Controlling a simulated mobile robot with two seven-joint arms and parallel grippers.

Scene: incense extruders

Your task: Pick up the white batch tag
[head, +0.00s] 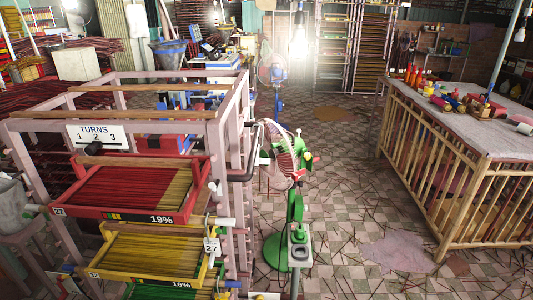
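The white batch tag (211,247) is a small upright card reading 27. It hangs at the front right corner of the rack, beside the yellow tray (120,270). What holds it up is too small to tell. The red tray (133,217), labelled 19%, is just above and to its left, holding red and tan sticks. Neither of my grippers shows in the head view.
A pale rack frame (112,115) with a TURNS sign (97,136) surrounds the trays. A green standing fan (287,222) is close on the right. A bamboo-sided table (470,139) stands far right. Tiled floor (345,200) between them is open, with scattered sticks.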

